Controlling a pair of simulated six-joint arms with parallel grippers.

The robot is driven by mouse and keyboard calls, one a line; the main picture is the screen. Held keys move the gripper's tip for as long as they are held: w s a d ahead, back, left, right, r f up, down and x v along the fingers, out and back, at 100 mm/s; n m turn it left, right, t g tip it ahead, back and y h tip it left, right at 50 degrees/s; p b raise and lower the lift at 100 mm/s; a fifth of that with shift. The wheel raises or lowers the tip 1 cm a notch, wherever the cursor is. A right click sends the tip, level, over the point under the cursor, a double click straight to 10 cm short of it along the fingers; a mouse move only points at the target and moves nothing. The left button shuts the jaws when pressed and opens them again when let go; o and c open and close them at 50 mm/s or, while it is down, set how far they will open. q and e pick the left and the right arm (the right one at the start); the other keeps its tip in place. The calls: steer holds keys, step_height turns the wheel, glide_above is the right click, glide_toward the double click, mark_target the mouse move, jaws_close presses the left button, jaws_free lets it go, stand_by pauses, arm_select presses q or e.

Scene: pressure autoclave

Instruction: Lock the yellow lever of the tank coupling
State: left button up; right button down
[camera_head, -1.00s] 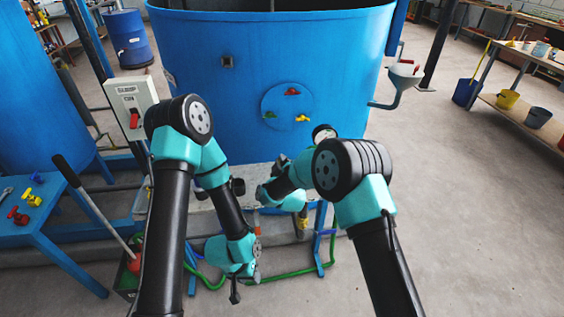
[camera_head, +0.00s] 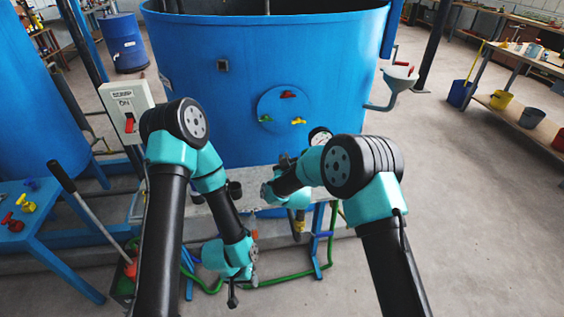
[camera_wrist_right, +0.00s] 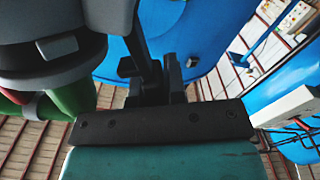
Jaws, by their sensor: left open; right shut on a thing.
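Three small handles sit on a round plate on the blue tank (camera_head: 240,85) in the head view: a red one (camera_head: 288,95), a green one (camera_head: 266,119) and a yellow lever (camera_head: 298,121). My right gripper (camera_head: 284,161) is below this plate, partly hidden by its own wrist. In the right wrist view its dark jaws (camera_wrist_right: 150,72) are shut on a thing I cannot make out. A grey and black fitting (camera_wrist_right: 55,40) is close on their left. A yellow fitting (camera_head: 299,226) shows below the right wrist. My left gripper (camera_head: 233,297) is open, low at the front, apart from the tank.
A control box (camera_head: 125,105) with a red switch stands left of the tank. A blue table (camera_head: 30,225) with coloured valves is at the left. A long-handled lever (camera_head: 88,208) rises beside my left arm. Green hose (camera_head: 280,276) runs below.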

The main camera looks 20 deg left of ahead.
steer(key=shift+w+d+r+m, duration=0.2)
steer(key=shift+d+m, duration=0.25)
steer(key=shift+m, duration=0.45)
steer(key=c, duration=1.2)
jaws_free()
steer(key=v, duration=1.7)
steer(key=shift+s+d, duration=0.15)
steer(key=shift+s, duration=0.05)
